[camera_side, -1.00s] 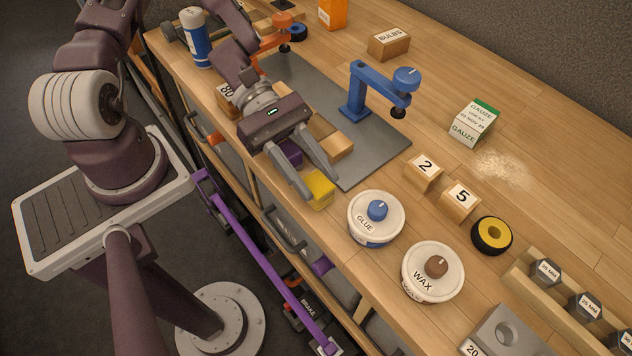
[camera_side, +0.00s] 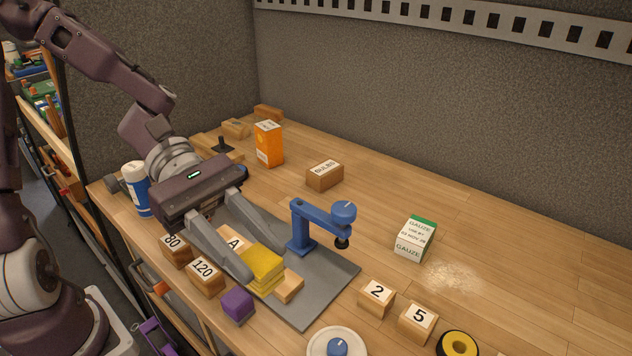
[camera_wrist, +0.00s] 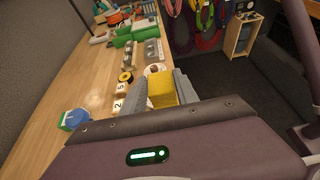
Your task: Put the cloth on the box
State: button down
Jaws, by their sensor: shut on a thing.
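A yellow folded cloth (camera_side: 262,268) is pinched between the fingertips of my gripper (camera_side: 260,264), and it also shows between the fingers in the wrist view (camera_wrist: 162,90). In the side view the cloth appears over the grey mat (camera_side: 325,280), partly in front of a pale wooden block (camera_side: 288,289); its exact height is hard to tell. A brown box labelled BULBS (camera_side: 325,176) sits behind the blue clamp with nothing on top. A white and green GAUZE box (camera_side: 415,240) stands farther right. Which box is meant is not clear.
The blue clamp (camera_side: 300,228) stands between my gripper and the BULBS box. An orange carton (camera_side: 268,145) is at the back. A purple block (camera_side: 238,305) and numbered blocks (camera_side: 206,277) line the front edge.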

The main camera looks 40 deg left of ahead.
jog(key=r, duration=0.2)
jog(key=w+r, duration=0.1)
jog(key=r, duration=0.1)
jog(key=shift+a+r, duration=0.1)
jog(key=shift+r, duration=0.2)
jog(key=w+a+r+n+t, duration=0.1)
jog(key=w+a+t, duration=0.1)
jog(key=w, duration=0.4)
jog(key=w+a+r+n+t, duration=0.1)
jog(key=w+a+n, duration=0.15)
jog(key=w, duration=0.45)
jog(key=n+t+y, duration=0.4)
jog(key=n+t, duration=0.1)
jog(key=t, duration=0.1)
send_over(320, 168)
notch_tip(320, 168, down, 2)
jog(key=shift+n, duration=0.25)
notch_tip(320, 168, down, 15)
jog(key=shift+a+f, duration=0.1)
jog(key=shift+f, duration=0.1)
jog(key=c, duration=0.9)
grip_release()
jog(key=shift+f, duration=0.15)
